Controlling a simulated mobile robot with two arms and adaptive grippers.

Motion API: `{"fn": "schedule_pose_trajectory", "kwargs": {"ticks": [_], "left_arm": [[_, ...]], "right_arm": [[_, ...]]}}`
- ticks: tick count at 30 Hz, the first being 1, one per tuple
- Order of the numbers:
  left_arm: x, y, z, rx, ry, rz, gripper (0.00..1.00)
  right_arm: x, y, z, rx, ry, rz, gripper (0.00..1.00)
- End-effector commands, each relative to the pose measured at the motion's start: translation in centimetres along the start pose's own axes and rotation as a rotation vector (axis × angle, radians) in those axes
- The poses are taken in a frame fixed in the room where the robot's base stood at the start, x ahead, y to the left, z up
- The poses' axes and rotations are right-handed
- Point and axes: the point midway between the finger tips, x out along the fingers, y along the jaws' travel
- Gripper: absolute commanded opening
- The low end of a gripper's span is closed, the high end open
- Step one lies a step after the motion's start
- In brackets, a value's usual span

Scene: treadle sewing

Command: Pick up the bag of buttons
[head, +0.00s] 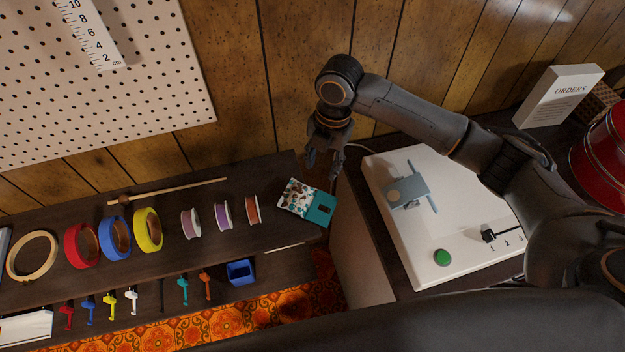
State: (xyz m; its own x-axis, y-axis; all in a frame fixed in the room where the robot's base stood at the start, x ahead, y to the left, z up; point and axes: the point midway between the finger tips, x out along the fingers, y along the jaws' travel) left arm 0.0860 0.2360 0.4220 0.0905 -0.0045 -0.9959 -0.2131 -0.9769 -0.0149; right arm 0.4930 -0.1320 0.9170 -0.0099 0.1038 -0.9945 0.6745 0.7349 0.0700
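The bag of buttons (306,202) lies near the right end of the dark shelf. It has a teal header card with a dark slot, and a clear part with brown and white buttons. My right gripper (323,172) hangs just above the bag's far right corner, fingers pointing down. Its fingers are apart, with nothing visible between them. From this view I cannot tell whether a finger touches the bag. My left gripper is out of view.
Ribbon spools (223,215) and rolls of tape (148,229) stand left of the bag, with a wooden stick (170,191) behind. Small coloured tools and a blue box (240,271) are along the front. A white machine panel (400,228) with a green button is at right.

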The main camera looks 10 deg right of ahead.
Motion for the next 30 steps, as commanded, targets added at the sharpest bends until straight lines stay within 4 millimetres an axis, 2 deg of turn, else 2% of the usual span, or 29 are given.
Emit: {"fn": "schedule_pose_trajectory", "kwargs": {"ticks": [1,7,12,18,24,27,30], "left_arm": [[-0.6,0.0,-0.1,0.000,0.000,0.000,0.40],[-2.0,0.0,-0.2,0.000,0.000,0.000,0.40],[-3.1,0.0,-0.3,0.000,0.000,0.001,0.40],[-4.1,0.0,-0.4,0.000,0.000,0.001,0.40],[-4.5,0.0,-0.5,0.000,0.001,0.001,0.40],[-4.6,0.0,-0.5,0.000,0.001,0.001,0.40],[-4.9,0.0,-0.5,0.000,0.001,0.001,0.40]], "right_arm": [[0.7,-0.8,-0.8,0.075,0.050,0.032,0.59],[2.3,-2.9,-2.9,0.484,0.250,0.210,1.00],[2.0,-5.4,-3.3,0.847,0.395,0.329,1.00],[0.4,-8.3,-2.8,1.198,0.520,0.432,1.00],[-0.7,-9.8,-2.3,1.366,0.583,0.482,1.00],[-0.7,-9.6,-2.2,1.389,0.594,0.493,1.00],[0.3,-8.7,-2.3,1.393,0.598,0.494,1.00]]}}
